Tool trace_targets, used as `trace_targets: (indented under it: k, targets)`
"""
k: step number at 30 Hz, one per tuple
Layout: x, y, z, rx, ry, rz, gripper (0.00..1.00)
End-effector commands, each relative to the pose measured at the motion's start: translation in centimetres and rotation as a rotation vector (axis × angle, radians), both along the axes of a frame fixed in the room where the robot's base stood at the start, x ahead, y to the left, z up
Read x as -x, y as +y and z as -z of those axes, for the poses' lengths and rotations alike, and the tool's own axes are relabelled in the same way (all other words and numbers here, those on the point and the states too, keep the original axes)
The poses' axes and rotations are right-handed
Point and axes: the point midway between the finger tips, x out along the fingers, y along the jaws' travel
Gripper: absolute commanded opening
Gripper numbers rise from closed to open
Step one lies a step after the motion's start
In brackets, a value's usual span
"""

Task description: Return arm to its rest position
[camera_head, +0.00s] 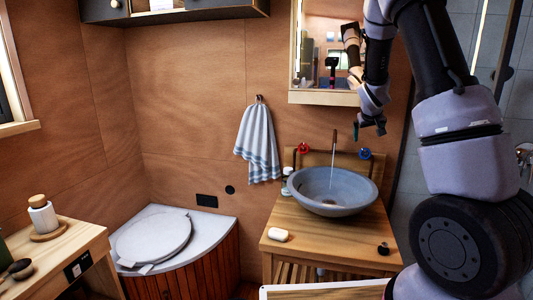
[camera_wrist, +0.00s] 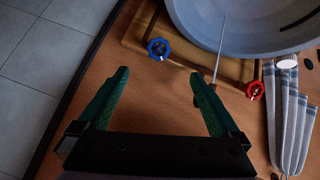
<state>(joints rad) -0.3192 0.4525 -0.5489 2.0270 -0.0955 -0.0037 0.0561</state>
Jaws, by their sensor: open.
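My arm rises along the right side of the head view and bends over at the top. My gripper (camera_head: 369,130) hangs in front of the wall, below the mirror and above the sink's back edge. In the wrist view my gripper (camera_wrist: 158,73) shows two green fingers spread apart, with nothing between them. The blue tap knob (camera_wrist: 158,48) and the red tap knob (camera_wrist: 254,90) lie beyond the fingertips there, apart from them.
The grey basin (camera_head: 332,190) stands on a wooden counter (camera_head: 310,240) with a soap bar (camera_head: 278,235). The mirror cabinet (camera_head: 322,97) is close behind my gripper. A striped towel (camera_head: 257,143) hangs left. Open air lies between the towel and my arm.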

Motion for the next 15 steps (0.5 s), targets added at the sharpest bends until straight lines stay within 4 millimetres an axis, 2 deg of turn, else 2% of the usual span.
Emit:
trace_targets:
  k: [1, 3, 8, 15]
  targets:
    - [1.5, 0.5, -2.0, -0.058, -0.011, 0.026, 0.99]
    - [3.8, 1.5, -4.1, -0.135, -0.010, 0.057, 0.99]
    - [9.3, 4.1, -8.6, -0.294, -0.002, 0.100, 0.99]
    - [18.8, 8.5, -14.5, -0.482, 0.011, 0.115, 0.99]
